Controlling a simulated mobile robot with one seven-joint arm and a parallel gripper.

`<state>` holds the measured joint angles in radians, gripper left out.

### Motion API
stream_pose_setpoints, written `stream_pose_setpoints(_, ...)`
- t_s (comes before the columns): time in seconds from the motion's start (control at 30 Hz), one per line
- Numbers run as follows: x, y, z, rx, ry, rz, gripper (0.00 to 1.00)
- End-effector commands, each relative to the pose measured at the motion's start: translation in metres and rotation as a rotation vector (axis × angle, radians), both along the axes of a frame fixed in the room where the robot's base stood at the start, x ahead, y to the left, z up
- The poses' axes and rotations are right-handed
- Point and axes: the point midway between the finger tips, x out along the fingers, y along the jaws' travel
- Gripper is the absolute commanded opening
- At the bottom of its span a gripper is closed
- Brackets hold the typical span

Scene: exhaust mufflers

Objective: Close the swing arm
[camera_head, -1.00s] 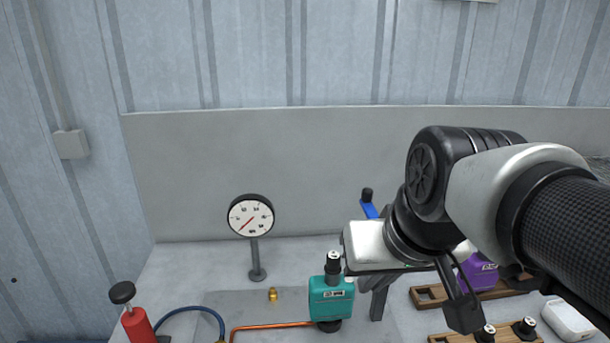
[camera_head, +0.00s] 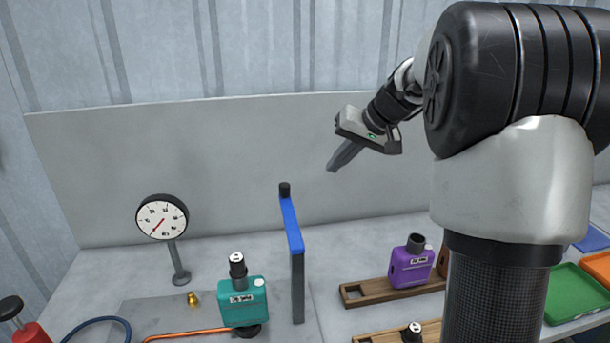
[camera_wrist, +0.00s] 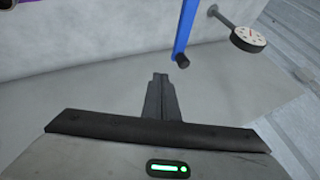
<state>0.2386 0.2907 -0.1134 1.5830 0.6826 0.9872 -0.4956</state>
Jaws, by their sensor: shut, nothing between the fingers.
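The swing arm (camera_head: 292,226) is a blue bar with a black knob (camera_head: 285,189) at its far end, on top of a grey post (camera_head: 298,290). It points away toward the back panel. In the wrist view the blue arm (camera_wrist: 186,28) and its knob (camera_wrist: 182,61) are above and right of the fingers. My gripper (camera_head: 333,168) is shut and empty, up and to the right of the knob, in front of the back panel. In the wrist view its fingertips (camera_wrist: 160,78) are together, apart from the knob. A teal muffler (camera_head: 243,300) stands left of the post.
A gauge on a stand (camera_head: 163,218) and a small brass fitting (camera_head: 193,299) are at left. A purple muffler (camera_head: 410,268) sits on a wooden holder (camera_head: 362,294) at right. Green (camera_head: 572,300) and other trays lie far right. The back panel (camera_head: 230,150) bounds the bench.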

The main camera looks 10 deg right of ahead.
Motion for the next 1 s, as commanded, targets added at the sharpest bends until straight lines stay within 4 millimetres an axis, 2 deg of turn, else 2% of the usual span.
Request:
stream_pose_setpoints(0.17,0.009,0.007,-0.016,0.001,0.003,0.002,0.00)
stream_pose_setpoints(0.57,0.049,0.037,-0.082,0.001,0.004,0.001,0.00)
stream_pose_setpoints(0.6,0.051,0.047,-0.077,0.000,0.001,0.005,0.00)
stream_pose_setpoints(0.73,0.055,0.063,-0.077,-0.001,0.001,0.003,0.00)
stream_pose_setpoints(1.0,0.058,0.074,-0.079,-0.001,0.000,0.000,0.00)
